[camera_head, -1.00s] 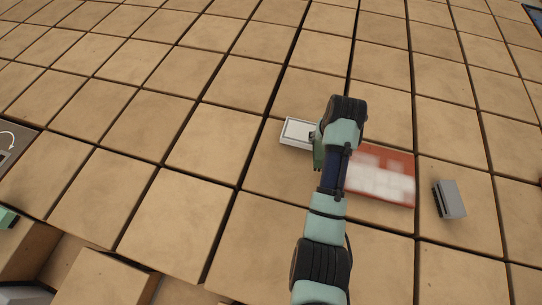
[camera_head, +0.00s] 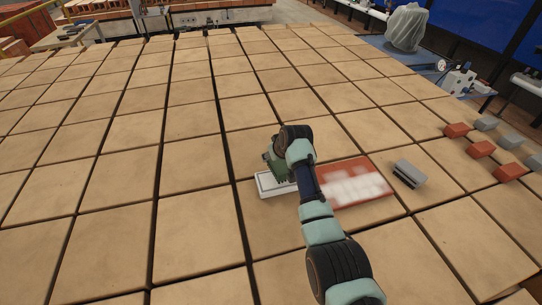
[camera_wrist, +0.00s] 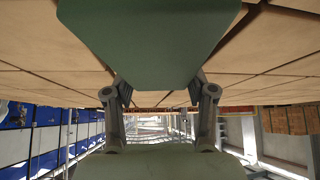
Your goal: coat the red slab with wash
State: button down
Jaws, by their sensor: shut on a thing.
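The red slab (camera_head: 352,167) lies flat on the tiled surface in the head view, right of my arm. Blurry white patches cover its middle and lower part; red shows along its far side and near edge. A shallow white tray (camera_head: 266,187) lies left of the slab, partly hidden by my arm. My gripper (camera_wrist: 160,88) is shut on a green tool (camera_wrist: 150,40), which fills the top middle of the wrist view. In the head view the green tool (camera_head: 276,168) is over the tray; whether it touches is unclear.
A grey block with a dark side (camera_head: 409,173) lies right of the slab. Several red bricks (camera_head: 481,149) and grey bricks (camera_head: 510,141) stand at the far right. Tiles left of the tray are clear. Machines and a covered object (camera_head: 407,27) stand at the back.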

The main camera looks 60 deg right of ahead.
aim_at(273, 163)
notch_tip(273, 163, down, 2)
jog(key=shift+f+b, duration=0.2)
jog(key=shift+b, duration=0.55)
jog(key=shift+r+p, duration=0.1)
jog(key=shift+p, duration=0.2)
jog(key=shift+a+f, duration=0.1)
jog(key=shift+f, duration=0.7)
dwell(1.3)
notch_tip(273, 163, up, 7)
jog(key=p, duration=0.6)
jog(key=shift+r+p, duration=0.2)
jog(key=shift+p, duration=0.1)
jog(key=shift+f, duration=0.1)
jog(key=shift+w, duration=0.1)
